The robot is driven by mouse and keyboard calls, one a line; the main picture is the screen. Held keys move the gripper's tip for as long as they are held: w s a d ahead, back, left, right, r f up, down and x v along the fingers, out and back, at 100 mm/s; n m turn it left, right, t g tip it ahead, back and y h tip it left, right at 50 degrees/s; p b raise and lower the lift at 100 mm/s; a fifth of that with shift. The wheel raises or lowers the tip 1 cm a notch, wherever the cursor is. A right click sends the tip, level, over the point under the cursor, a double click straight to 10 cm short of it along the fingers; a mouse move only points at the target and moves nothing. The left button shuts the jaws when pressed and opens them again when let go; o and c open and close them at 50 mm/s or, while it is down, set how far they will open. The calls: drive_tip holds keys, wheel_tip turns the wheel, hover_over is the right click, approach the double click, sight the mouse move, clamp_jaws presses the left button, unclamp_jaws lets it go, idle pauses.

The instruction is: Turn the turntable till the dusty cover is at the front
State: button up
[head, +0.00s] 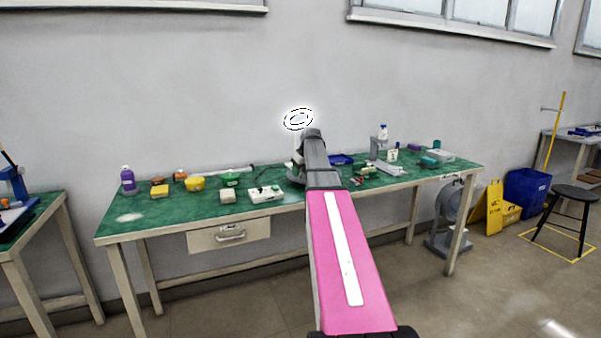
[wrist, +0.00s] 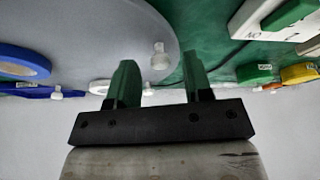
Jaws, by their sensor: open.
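In the wrist view the turntable is a large grey disc (wrist: 95,30) across the upper left. My gripper (wrist: 159,68) is open, with its two green-tipped fingers pointing at the disc near its edge. A short white peg (wrist: 159,56) on the disc shows between the fingers; I cannot tell whether either finger touches it. I cannot make out which piece is the dusty cover. In the head view my arm hides most of the turntable.
The green workbench (head: 150,222) holds a purple bottle (head: 128,180), a yellow tub (head: 195,183) and a white box (head: 266,194) left of my arm. A blue tray (head: 340,159) and a grey stand (head: 379,145) are to the right. A white ringed shape (head: 298,119) shows above my gripper.

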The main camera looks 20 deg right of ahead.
sight(289, 171)
drive_tip(key=shift+f, duration=0.15)
clamp_jaws()
drive_tip(key=shift+w+a, duration=0.1)
drive_tip(key=shift+w, duration=0.05)
drive_tip(key=shift+w+a+m+h, duration=0.3)
drive_tip(key=shift+w+m, duration=0.2)
drive_tip(key=shift+m, duration=0.1)
drive_tip(key=shift+w+a+m+h, duration=0.2)
drive_tip(key=shift+w+a+m, duration=0.05)
drive_tip(key=shift+w+m, duration=0.3)
drive_tip(key=shift+w+a+m+h, duration=0.25)
drive_tip(key=shift+w+m+h, duration=0.1)
drive_tip(key=shift+w+m, duration=0.5)
drive_tip(key=shift+w+a+m+h, duration=0.2)
drive_tip(key=shift+w+m+h, duration=0.15)
drive_tip(key=shift+w+m, duration=0.5)
drive_tip(key=shift+w+m+h, duration=0.6)
drive_tip(key=shift+w+m, duration=1.05)
drive_tip(key=shift+m, duration=0.1)
drive_tip(key=shift+w+d+m+g+h, duration=0.2)
drive_tip(key=shift+w+m+g, duration=0.05)
drive_tip(key=shift+w+m, duration=0.4)
drive_tip(key=shift+w+d+m+g+h, duration=0.25)
drive_tip(key=shift+w+m, duration=0.25)
drive_tip(key=shift+m, duration=0.15)
drive_tip(key=shift+w, duration=0.1)
